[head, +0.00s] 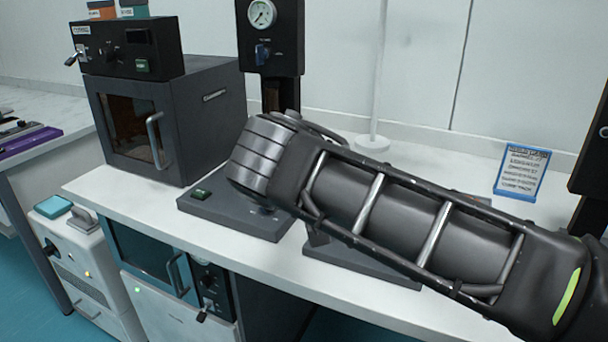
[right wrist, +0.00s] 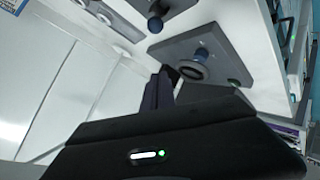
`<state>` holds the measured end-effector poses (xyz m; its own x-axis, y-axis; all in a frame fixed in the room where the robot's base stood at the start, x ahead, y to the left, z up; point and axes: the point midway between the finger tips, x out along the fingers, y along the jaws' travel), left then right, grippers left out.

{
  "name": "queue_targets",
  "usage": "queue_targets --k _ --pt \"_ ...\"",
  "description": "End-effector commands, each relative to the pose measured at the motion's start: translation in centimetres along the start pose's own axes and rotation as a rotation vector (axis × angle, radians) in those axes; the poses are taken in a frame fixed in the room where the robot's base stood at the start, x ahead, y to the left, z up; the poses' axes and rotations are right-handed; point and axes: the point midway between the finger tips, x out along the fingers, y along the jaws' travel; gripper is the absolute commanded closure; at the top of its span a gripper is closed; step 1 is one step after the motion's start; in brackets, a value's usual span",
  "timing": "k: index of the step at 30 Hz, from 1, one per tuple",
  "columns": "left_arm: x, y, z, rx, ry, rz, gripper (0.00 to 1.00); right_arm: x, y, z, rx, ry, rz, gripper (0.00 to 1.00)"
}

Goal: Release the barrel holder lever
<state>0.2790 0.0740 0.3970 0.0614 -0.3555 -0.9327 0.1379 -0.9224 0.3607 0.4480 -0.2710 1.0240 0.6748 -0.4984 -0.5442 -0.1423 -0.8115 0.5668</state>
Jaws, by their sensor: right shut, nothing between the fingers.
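My right arm comes in from the right in the head view, and its metal-ribbed end hangs over the bench in front of the gauge stand. Its fingers are hidden there. In the right wrist view my right gripper (right wrist: 163,88) is shut and empty, its dark fingers beside a grey base plate (right wrist: 222,45). A round dark piece with a pale rim (right wrist: 192,66) stands on that plate. A second plate with a dark blue-tipped post (right wrist: 155,20) is near the top. I cannot tell which part is the barrel holder lever. My left gripper is in neither view.
The gauge stand (head: 272,18) has a blue knob (head: 262,52) and a dark base (head: 262,226). A black oven (head: 205,110) is to its left. A blue sign (head: 522,172) stands right on the white bench. A grey plate (head: 330,264) lies under my arm.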

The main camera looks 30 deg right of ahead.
Motion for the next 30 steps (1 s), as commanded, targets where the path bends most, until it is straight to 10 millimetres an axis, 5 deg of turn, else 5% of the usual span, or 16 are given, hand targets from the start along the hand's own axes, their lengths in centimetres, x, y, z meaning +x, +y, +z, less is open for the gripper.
queue_targets --k 9,30 --pt "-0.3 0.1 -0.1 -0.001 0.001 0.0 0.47 -3.4 -0.2 0.2 0.0 0.0 0.0 1.0" --pt "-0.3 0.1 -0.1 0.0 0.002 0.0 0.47 -3.5 -0.3 0.2 -0.001 0.0 -0.001 1.0"
